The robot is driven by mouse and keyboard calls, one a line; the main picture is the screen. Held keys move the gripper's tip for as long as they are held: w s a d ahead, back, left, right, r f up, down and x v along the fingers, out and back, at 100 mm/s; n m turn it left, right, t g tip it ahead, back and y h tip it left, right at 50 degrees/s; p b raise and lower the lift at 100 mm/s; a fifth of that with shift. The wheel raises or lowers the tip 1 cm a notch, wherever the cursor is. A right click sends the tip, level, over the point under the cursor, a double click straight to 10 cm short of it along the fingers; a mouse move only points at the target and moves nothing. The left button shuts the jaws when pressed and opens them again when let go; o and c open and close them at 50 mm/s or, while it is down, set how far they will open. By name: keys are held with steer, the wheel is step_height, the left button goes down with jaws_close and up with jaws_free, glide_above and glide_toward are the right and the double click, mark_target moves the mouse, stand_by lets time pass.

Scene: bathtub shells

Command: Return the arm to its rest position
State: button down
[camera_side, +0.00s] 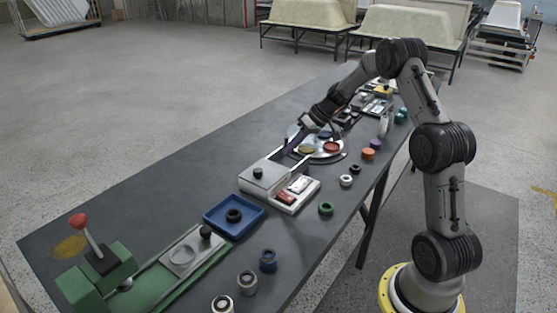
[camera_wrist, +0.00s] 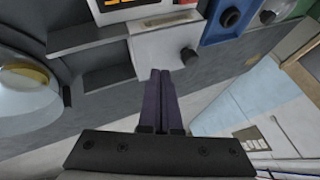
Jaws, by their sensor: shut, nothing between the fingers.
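My gripper (camera_side: 298,141) is over the middle of the long dark table (camera_side: 150,190) in the side view. It points down and to the left, between the white switch box and the round plate. In the wrist view my gripper (camera_wrist: 160,75) shows two purple fingers pressed side by side, shut with nothing between them. A pale box with a dark knob (camera_wrist: 172,47) is just beyond the fingertips in that view. I cannot tell whether the fingers touch anything.
A white box with red switches (camera_side: 282,186), a round plate with coloured discs (camera_side: 318,149) and a blue tray (camera_side: 233,216) stand close by. A green lever device (camera_side: 95,275) is at the near left. Several small knobs line the right edge. The table's left side is mostly clear.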

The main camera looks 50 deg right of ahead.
steer(key=a+r+n, duration=0.3)
steer(key=a+r, duration=0.6)
steer(key=r, duration=0.5)
steer(key=s+a+r+n, duration=0.2)
steer(key=s+a+r, duration=0.55)
steer(key=a, duration=0.35)
steer(key=s+a+n+h, duration=0.1)
steer(key=s+a, duration=0.2)
steer(key=s, duration=0.4)
steer(key=s+a+h, duration=0.1)
steer(key=s+a, duration=0.2)
steer(key=s, duration=0.5)
steer(key=s+d+f+m+h, duration=0.2)
steer(key=s+d+f+m, duration=0.1)
steer(key=s+f, duration=0.4)
steer(key=shift+s+m, duration=0.6)
steer(key=shift+s, duration=0.45)
